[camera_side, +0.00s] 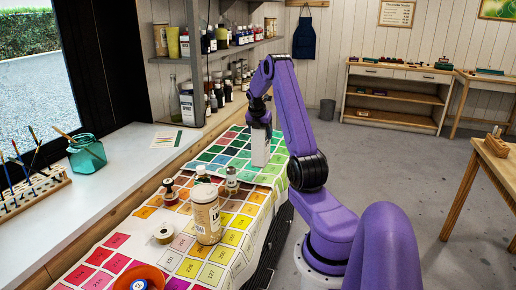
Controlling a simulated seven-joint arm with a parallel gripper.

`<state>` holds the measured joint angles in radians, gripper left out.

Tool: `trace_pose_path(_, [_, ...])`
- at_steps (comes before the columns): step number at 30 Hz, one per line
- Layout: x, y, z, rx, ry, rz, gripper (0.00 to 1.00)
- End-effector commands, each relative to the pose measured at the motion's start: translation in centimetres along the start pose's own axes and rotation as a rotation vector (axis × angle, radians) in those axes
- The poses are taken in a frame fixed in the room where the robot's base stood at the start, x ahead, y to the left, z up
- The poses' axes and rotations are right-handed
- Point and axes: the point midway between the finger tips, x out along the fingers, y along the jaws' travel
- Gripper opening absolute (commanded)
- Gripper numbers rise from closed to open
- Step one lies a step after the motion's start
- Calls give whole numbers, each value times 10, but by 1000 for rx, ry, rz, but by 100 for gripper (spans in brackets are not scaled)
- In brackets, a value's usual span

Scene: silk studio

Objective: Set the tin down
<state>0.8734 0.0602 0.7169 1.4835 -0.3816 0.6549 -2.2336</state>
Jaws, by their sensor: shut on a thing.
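A tall, pale grey, box-shaped tin (260,150) is upright over the far, green part of the colour chart (222,259). My gripper (259,124) points down and is shut on the top of the tin. The fingers are small and partly lost against the tin. The tin's bottom is at or just above the chart; I cannot tell whether it touches.
A large labelled jar (206,214), small bottles (169,192), a tape roll (164,233) and an orange bowl (138,279) stand nearer on the chart. Bottle shelves (215,50) line the left wall. Chart squares left of the tin are clear.

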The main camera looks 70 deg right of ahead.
Motion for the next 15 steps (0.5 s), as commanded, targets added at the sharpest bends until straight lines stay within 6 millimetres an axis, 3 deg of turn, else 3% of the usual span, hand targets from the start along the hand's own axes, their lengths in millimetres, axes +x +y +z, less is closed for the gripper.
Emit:
trace_pose_path(9, [47,20,13,0,-2,1,0])
trace_pose_path(15, [63,26,17,1,-2,2,0])
